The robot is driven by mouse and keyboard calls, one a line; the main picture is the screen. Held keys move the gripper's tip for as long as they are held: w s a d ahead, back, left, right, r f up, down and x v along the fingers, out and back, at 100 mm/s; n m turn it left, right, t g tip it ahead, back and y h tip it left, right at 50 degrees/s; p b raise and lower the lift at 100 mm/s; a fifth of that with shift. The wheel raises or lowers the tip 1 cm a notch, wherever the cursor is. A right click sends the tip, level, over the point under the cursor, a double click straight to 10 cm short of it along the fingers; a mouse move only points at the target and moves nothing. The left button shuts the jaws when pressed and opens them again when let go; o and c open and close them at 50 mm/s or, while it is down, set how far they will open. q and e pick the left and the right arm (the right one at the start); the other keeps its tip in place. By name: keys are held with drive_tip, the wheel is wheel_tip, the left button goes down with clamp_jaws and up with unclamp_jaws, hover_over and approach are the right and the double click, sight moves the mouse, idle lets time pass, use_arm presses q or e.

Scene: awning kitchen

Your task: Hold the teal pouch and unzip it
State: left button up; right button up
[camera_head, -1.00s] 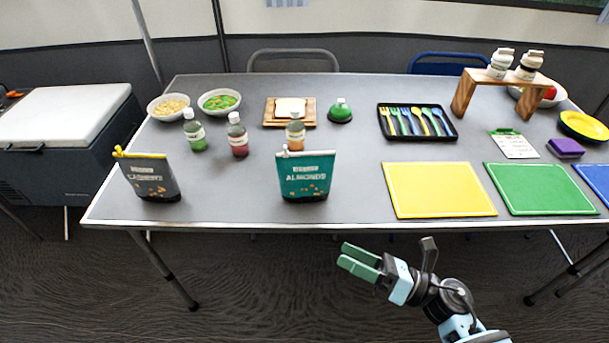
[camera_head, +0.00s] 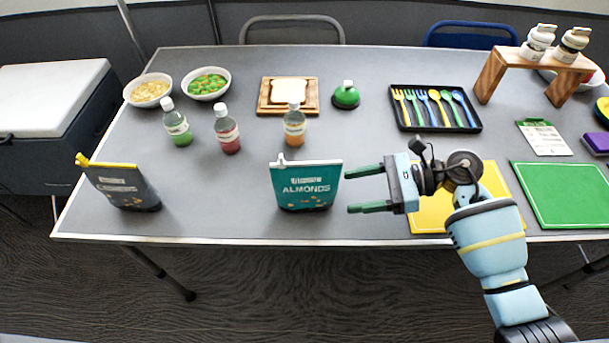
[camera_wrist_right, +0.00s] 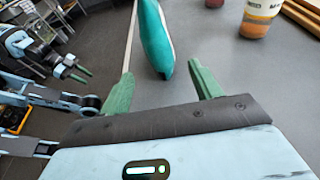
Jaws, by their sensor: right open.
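The teal pouch (camera_head: 306,187), labelled ALMONDS, stands upright near the table's front edge. Its top edge looks closed; a small pale tab shows at its top left corner. My right gripper (camera_head: 349,191) is open and empty just right of the pouch, fingers pointing at its side and apart from it. In the right wrist view the pouch (camera_wrist_right: 156,40) is seen edge-on ahead, between the two green fingers (camera_wrist_right: 160,70) but beyond their tips. My left gripper (camera_wrist_right: 76,73) shows small at the left of that view, away from the pouch; its opening is unclear. The head view does not show it.
A dark cashew pouch (camera_head: 122,186) stands to the left. An orange bottle (camera_head: 294,128) stands close behind the teal pouch, with a red bottle (camera_head: 228,132) and green bottle (camera_head: 178,127) farther left. The yellow board (camera_head: 425,220) lies under my right arm. Table between the pouches is clear.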

sight(311, 198)
drive_tip(key=shift+s+a, duration=0.2)
drive_tip(key=shift+a, duration=0.1)
drive_tip(key=x, duration=0.7)
drive_tip(key=shift+f, duration=0.25)
drive_tip(key=shift+w+a+f+b, duration=0.1)
drive_tip(key=shift+a+f+b, duration=0.05)
drive_tip(key=shift+a+b, duration=0.45)
drive_tip(key=shift+a, duration=0.55)
